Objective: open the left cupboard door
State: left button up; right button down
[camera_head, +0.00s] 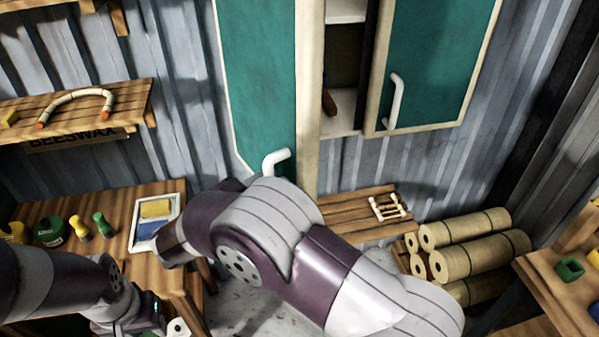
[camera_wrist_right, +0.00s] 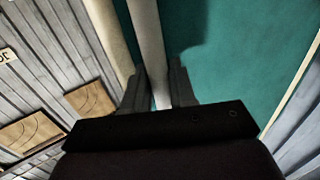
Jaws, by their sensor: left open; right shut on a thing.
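The cupboard's left door (camera_head: 258,75) is teal with a cream frame, and it stands swung partly outward. The end of its white bar handle (camera_head: 276,158) shows above my right arm in the head view. In the right wrist view, my right gripper (camera_wrist_right: 160,88) is shut on the white handle (camera_wrist_right: 147,35), one finger on each side, with the teal panel behind. In the head view my right arm hides that gripper. My left gripper (camera_head: 150,318) is low at the left, open, its fingers hardly visible, away from the cupboard.
The right door (camera_head: 440,60) has its own white handle (camera_head: 396,100); shelves show between the doors. A bench (camera_head: 120,205) with a tray and small bottles stands at the left. Rattan rolls (camera_head: 470,245) lie at the right beside a low slatted shelf (camera_head: 350,214).

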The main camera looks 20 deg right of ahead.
jog(key=shift+a+r, duration=0.15)
jog(key=shift+a, duration=2.4)
jog(key=c, duration=1.1)
grip_release()
jog(key=shift+w, duration=0.15)
